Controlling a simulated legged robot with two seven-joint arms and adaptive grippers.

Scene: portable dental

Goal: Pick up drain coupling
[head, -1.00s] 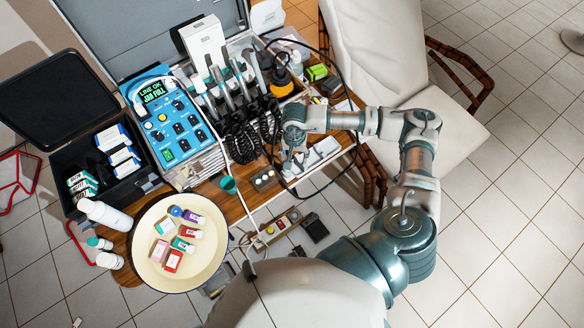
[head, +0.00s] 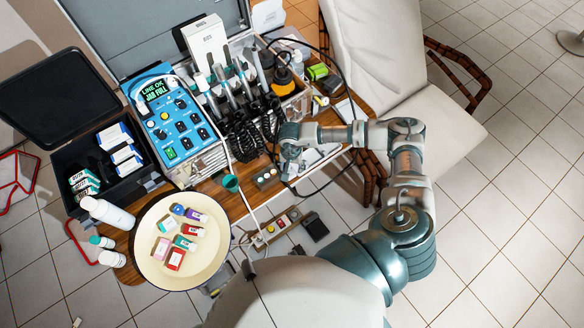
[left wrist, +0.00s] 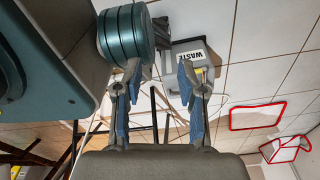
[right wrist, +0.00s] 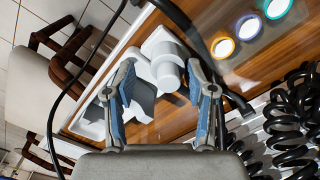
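A light grey fitting with a short round collar, which looks like the drain coupling (right wrist: 165,62), shows in the right wrist view at the edge of a white tray (right wrist: 92,112). My right gripper (right wrist: 161,80) is open, with its fingers spread to either side of the fitting's collar. Whether they touch it I cannot tell. In the head view my right gripper (head: 290,168) hangs over the table's right front part and hides the fitting. My left gripper (left wrist: 163,80) is open and empty over the floor in the left wrist view, and is outside the head view.
A black cable (right wrist: 185,25) loops close to my right gripper. Black coiled hoses (right wrist: 290,120) lie to its right. The blue control unit (head: 171,115) and a cream plate (head: 207,262) with small boxes stand further left. A waste bin (left wrist: 188,65) stands below my left gripper.

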